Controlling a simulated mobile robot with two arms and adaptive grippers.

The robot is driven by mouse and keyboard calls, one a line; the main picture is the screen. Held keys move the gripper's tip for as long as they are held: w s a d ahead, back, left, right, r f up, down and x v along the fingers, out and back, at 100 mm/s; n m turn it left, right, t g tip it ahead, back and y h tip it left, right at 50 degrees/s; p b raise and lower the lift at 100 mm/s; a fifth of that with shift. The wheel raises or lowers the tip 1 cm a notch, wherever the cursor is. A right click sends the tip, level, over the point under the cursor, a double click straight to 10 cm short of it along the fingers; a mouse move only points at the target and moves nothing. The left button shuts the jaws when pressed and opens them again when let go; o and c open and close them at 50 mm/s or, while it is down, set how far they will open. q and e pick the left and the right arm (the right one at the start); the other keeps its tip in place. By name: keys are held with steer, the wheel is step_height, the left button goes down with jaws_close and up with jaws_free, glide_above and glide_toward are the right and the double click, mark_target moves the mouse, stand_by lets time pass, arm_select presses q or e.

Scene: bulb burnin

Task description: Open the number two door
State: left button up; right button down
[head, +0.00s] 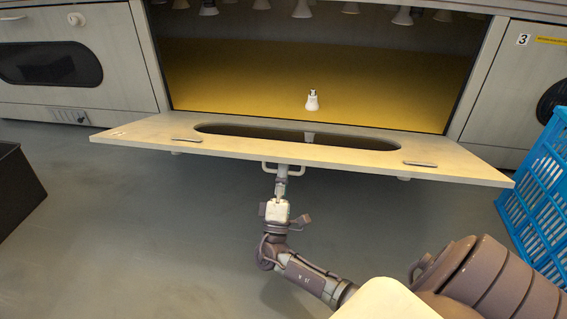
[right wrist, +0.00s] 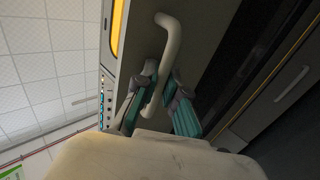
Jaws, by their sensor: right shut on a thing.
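The middle door (head: 290,150) is swung down and lies about level, its long window slot facing up. I see no number on it, but the compartment to its right bears a 3. Its pale bar handle (head: 267,168) is at the near edge. My right gripper (head: 282,176) is shut on that handle. In the right wrist view the handle (right wrist: 173,45) passes between the two green-padded fingers (right wrist: 158,95). The compartment (head: 240,85) behind the door is open, with a yellow floor. My left gripper is out of view.
A white bulb (head: 312,101) stands on the yellow floor, and several bulbs (head: 302,10) hang at the top. Closed doors flank the opening, left (head: 70,55) and right (head: 520,70). A blue crate (head: 540,190) stands at right, a black bin (head: 18,190) at left.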

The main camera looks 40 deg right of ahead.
mark_target(283, 155)
steer(key=shift+d+f, duration=0.1)
steer(key=c, duration=1.2)
jaws_free()
step_height(283, 155, up, 9)
steer(key=shift+r, duration=0.2)
steer(key=shift+o, duration=0.7)
steer(key=shift+r, duration=0.3)
steer(key=shift+w+f+g, duration=0.1)
steer(key=shift+f+g, duration=0.2)
steer(key=shift+f, duration=0.05)
steer(key=shift+c, duration=0.8)
steer(key=s+a+f, duration=0.1)
steer(key=a+f, duration=0.1)
steer(key=f, duration=0.5)
steer(key=s+a+f, duration=0.1)
steer(key=s+f, duration=0.1)
steer(key=f, duration=0.5)
steer(key=shift+a+f, duration=0.35)
steer(key=shift+f, duration=0.05)
steer(key=shift+s+r, duration=0.1)
